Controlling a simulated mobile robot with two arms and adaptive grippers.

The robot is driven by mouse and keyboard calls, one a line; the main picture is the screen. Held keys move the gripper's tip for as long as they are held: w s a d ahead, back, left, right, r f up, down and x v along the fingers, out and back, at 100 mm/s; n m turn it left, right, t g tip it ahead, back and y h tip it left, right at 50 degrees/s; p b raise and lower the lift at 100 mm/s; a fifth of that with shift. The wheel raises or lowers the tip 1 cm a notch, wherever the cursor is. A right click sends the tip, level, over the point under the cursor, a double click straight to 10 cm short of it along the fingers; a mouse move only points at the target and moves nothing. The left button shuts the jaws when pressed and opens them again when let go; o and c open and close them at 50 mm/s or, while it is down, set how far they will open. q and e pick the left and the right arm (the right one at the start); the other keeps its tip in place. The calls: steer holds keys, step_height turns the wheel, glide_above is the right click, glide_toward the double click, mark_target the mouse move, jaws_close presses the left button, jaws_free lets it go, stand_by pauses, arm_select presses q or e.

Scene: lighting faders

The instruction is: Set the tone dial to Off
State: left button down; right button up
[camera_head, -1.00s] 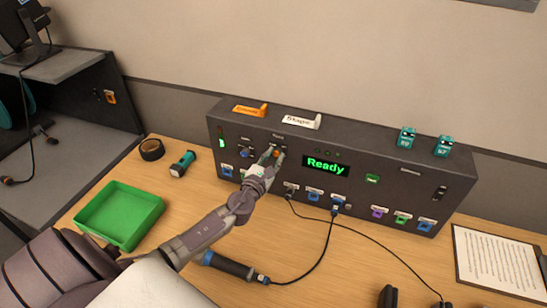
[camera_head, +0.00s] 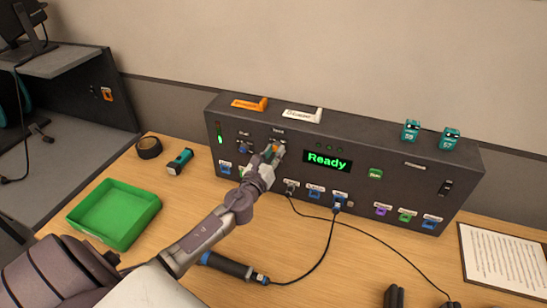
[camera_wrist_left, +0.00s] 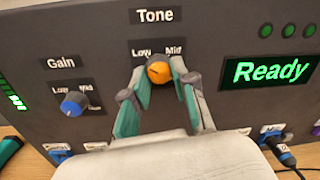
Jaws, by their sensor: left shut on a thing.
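The tone dial (camera_wrist_left: 158,71) is an orange knob on the dark panel, below the "Tone" label. "Low" and "Mid" show above it; other position labels are hidden by my fingers, and I cannot read its pointer clearly. My left gripper (camera_wrist_left: 159,88) is shut on the dial, with one teal-padded finger on each side. In the head view my left gripper (camera_head: 275,152) reaches the panel's upper left part and mostly covers the dial.
The blue gain dial (camera_wrist_left: 73,103) is left of the tone dial. A lit "Ready" display (camera_head: 327,161) is to the right. A green tray (camera_head: 115,212), a flashlight (camera_head: 180,161) and a tape roll (camera_head: 149,147) lie on the desk. Cables run from the panel's lower sockets.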

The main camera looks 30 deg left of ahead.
arm_select(q)
steer(key=shift+d+n+y+b, duration=0.2)
steer(key=shift+n+b, duration=0.45)
steer(key=shift+n, duration=2.05)
steer(key=shift+a+n+y+b, duration=0.1)
steer(key=shift+n+y+b, duration=0.4)
steer(key=shift+n, duration=2.2)
steer(key=shift+d+n+y+b, duration=0.15)
steer(key=shift+n+b, duration=0.65)
steer(key=shift+n, duration=1.9)
steer(key=c, duration=0.9)
jaws_free()
steer(key=shift+r, duration=0.1)
